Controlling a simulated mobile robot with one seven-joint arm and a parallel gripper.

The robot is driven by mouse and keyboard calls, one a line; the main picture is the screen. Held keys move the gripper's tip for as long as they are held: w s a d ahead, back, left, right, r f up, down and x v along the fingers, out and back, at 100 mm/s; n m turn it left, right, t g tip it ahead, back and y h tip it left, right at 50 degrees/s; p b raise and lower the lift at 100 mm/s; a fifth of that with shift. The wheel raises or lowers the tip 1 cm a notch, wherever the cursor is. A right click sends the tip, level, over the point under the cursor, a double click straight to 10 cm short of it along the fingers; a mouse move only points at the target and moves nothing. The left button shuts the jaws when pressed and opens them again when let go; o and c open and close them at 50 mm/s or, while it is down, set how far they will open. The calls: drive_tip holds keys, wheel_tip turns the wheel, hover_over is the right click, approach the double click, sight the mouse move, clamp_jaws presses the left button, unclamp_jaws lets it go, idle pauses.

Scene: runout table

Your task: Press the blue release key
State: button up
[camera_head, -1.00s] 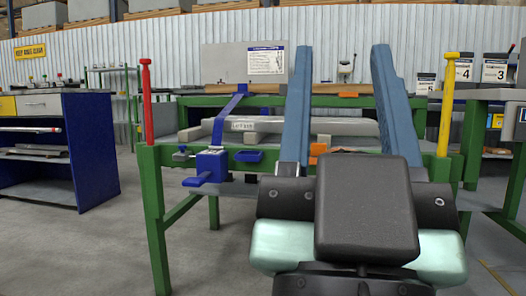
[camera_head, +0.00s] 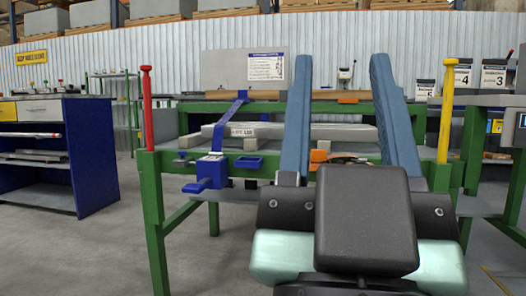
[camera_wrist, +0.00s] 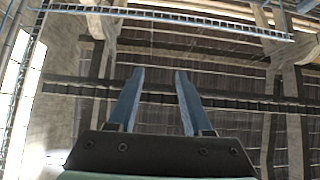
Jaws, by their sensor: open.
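A blue ratchet-like block (camera_head: 210,168) with a blue key or lever (camera_head: 196,186) sticking out at its lower left sits on the front rail of the green table. A blue strap (camera_head: 228,120) runs from it up and over a grey bar. My gripper (camera_head: 340,58) is in front of the table, right of the blue block and apart from it. Its two blue-grey fingers point up and are spread wide with nothing between them. In the wrist view the open fingers (camera_wrist: 160,72) show against the roof; the blue block is not visible there.
A red post (camera_head: 147,110) and a yellow post (camera_head: 446,110) stand at the table's front corners. A small blue tray (camera_head: 249,162) and an orange piece (camera_head: 318,156) sit along the front rail. A dark blue cabinet (camera_head: 95,160) stands left, with open floor between.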

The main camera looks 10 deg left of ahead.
drive_tip(key=shift+r, duration=0.25)
drive_tip(key=c, duration=0.5)
wheel_tip(320, 180, up, 32)
drive_tip(key=p, duration=3.2)
clamp_jaws()
drive_tip(key=shift+f, duration=0.15)
drive_tip(key=shift+a, duration=0.1)
